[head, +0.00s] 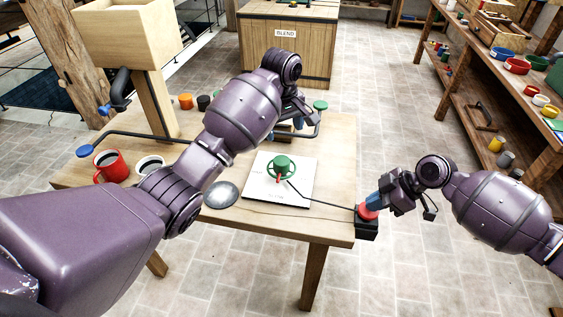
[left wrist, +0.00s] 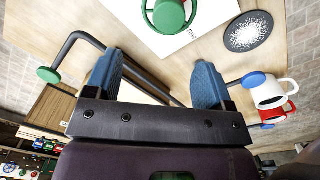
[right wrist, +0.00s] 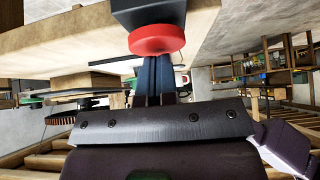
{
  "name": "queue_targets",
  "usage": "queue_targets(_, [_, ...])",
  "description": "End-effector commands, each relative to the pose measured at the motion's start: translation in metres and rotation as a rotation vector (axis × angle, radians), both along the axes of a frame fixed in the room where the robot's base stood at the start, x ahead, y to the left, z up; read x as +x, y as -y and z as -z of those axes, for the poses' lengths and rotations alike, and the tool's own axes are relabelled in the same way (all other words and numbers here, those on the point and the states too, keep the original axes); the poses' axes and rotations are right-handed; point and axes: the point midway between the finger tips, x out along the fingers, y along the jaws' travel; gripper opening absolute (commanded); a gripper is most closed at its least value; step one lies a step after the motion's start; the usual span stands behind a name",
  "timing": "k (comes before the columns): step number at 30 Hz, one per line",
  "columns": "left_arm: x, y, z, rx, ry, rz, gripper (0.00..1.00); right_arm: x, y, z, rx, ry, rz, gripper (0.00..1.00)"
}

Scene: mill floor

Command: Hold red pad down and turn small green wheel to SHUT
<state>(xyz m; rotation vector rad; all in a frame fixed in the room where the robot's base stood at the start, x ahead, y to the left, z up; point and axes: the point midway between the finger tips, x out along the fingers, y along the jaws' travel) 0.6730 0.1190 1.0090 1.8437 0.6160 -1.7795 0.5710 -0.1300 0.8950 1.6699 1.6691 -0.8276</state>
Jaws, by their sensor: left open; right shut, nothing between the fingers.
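The small green wheel (head: 281,166) sits on a white plate (head: 304,187) near the table's front; a red pointer below its rim points toward the front edge. The plate's lettering is too small to read. In the left wrist view the wheel (left wrist: 166,14) is at the top edge, beyond my fingertips. My left gripper (head: 300,118) is open and empty above the table, behind the wheel. The red pad (head: 367,212) tops a black box (head: 367,231) at the table's right front corner. My right gripper (right wrist: 156,62) is shut, its fingertips against the red pad (right wrist: 157,40). I cannot tell how far it is pressed.
A red mug (head: 108,166), a pale mug (head: 150,163) and a speckled disc (head: 221,195) stand left of the plate. Bent dark rods with blue (head: 85,151) and green (head: 320,105) ends cross the table's back. A wooden hopper (head: 125,35) rises behind.

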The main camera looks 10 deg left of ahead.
Motion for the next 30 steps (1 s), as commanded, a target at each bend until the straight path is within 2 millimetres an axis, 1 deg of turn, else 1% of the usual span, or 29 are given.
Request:
queue_targets(3, [-0.007,-0.003,0.000,0.018,-0.045,-0.066,0.76,0.000,0.000,0.001,-0.001,-0.001,0.000,0.00])
queue_targets(7, [-0.008,-0.004,0.003,0.020,-0.048,-0.097,0.76,0.000,0.000,0.001,-0.001,-0.001,0.000,0.00])
queue_targets(11, [-0.008,-0.004,0.015,0.020,-0.049,-0.101,0.76,0.000,0.000,0.001,-0.001,-0.001,0.000,0.00])
queue_targets(14, [-0.008,-0.004,0.030,0.020,-0.048,-0.099,0.76,0.000,0.000,0.001,-0.001,-0.001,0.000,0.00])
queue_targets(24, [-0.008,-0.003,0.088,0.019,-0.047,-0.099,0.76,0.000,0.000,0.001,-0.001,-0.001,0.000,0.00])
queue_targets(30, [-0.008,-0.003,0.111,0.019,-0.046,-0.098,0.76,0.000,0.000,0.001,-0.001,-0.001,0.000,0.00])
